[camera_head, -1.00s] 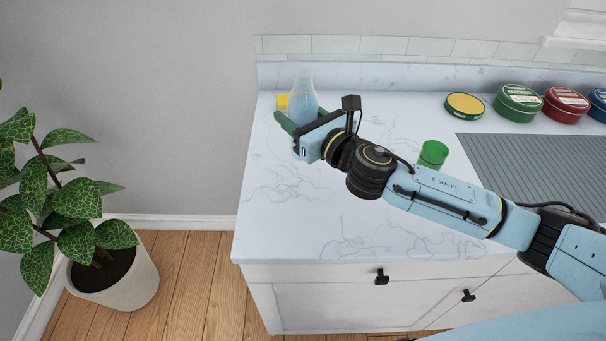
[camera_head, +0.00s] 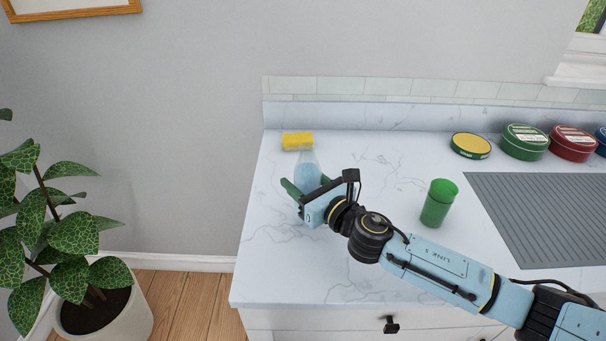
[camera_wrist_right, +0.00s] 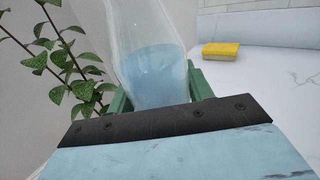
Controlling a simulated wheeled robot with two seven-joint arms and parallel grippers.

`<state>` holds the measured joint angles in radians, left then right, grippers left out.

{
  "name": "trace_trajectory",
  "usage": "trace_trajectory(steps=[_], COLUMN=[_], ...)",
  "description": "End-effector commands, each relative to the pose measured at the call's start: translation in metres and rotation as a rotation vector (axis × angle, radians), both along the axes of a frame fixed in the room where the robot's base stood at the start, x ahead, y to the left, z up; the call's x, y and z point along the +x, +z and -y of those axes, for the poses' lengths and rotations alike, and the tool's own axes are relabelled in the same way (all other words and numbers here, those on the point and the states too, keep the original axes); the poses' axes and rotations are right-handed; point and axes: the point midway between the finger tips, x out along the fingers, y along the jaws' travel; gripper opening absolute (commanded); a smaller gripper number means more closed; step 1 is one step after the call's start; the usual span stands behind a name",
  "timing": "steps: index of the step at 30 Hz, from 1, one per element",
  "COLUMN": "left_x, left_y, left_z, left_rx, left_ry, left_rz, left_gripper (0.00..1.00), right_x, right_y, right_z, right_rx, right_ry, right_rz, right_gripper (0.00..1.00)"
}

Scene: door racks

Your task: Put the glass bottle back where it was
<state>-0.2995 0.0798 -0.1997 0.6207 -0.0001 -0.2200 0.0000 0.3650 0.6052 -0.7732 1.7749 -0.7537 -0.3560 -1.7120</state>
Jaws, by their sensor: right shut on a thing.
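The glass bottle (camera_head: 308,170) is clear, with pale blue liquid in its lower part. It stands roughly upright near the left end of the marble counter (camera_head: 340,270), in front of the yellow sponge (camera_head: 297,141). My right gripper (camera_head: 307,188) is shut on the bottle, its green fingers on either side of it. In the right wrist view, the bottle (camera_wrist_right: 152,60) sits between the fingers, tilted in the picture. Its base is hidden behind the gripper, so I cannot tell whether it touches the counter. My left gripper is not in view.
A green cup (camera_head: 438,204) stands right of my gripper. A grey ribbed mat (camera_head: 545,220) and round tins (camera_head: 524,141) are farther right. A low backsplash (camera_head: 380,115) runs behind. A potted plant (camera_head: 75,240) stands left of the counter, whose front left is clear.

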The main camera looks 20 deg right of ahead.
Motion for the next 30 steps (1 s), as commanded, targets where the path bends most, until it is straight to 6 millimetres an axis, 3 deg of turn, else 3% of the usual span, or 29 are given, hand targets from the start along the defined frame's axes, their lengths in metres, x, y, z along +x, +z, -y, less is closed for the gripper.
trace_trajectory(steps=[2, 15, 16, 18, 21, 30], left_x=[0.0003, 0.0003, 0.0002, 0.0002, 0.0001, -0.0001], left_y=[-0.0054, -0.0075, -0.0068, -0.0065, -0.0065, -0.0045], left_z=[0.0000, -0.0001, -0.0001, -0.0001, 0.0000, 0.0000], left_rx=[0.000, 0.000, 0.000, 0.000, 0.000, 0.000], left_ry=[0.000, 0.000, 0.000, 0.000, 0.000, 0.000], left_rz=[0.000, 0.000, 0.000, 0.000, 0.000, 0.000], left_gripper=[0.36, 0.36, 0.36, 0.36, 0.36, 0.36], right_x=[0.0004, 0.0004, 0.0000, 0.0000, 0.0000, 0.0001], right_y=[-0.0085, -0.0120, -0.0128, -0.0125, -0.0125, -0.0098], right_z=[0.0005, 0.0002, 0.0003, 0.0003, 0.0003, 0.0004], right_rx=[0.002, 0.000, 0.000, 0.000, 0.000, 0.000], right_ry=[-0.002, 0.000, -0.001, -0.001, -0.001, -0.001], right_rz=[0.001, 0.003, 0.000, 0.000, 0.000, 0.000], right_gripper=[0.12, 0.12, 0.55, 0.64, 0.73, 0.73])
